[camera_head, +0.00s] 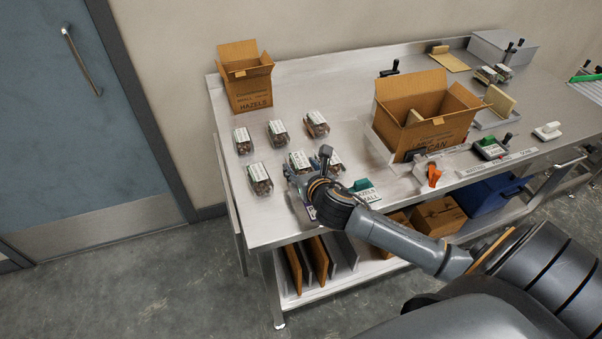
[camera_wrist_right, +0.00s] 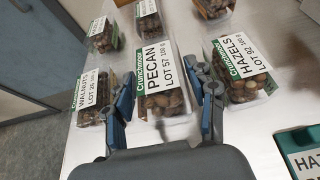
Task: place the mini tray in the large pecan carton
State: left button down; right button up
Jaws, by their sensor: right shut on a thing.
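The mini pecan tray (camera_wrist_right: 160,75), a clear clamshell with a white label reading PECAN LOT 57 100 g, sits between the fingers of my right gripper (camera_wrist_right: 165,98) in the right wrist view. The gripper is shut on its sides. In the head view the right gripper (camera_head: 297,173) is at the front left of the table, and the tray (camera_head: 299,160) is partly hidden behind it. I cannot tell whether the tray touches the table. The large pecan carton (camera_head: 440,133) stands open to the right, its lettering partly hidden. My left gripper is not in view.
A walnuts tray (camera_wrist_right: 92,97) is left of the pecan tray and a hazels tray (camera_wrist_right: 240,75) close on its right. More trays (camera_head: 277,132) stand behind. A smaller hazels carton (camera_head: 251,91) stands at the back left.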

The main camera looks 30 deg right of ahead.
jog(key=shift+a+f, duration=0.1)
jog(key=shift+f, duration=1)
jog(key=shift+f, duration=0.1)
jog(key=o, duration=1.2)
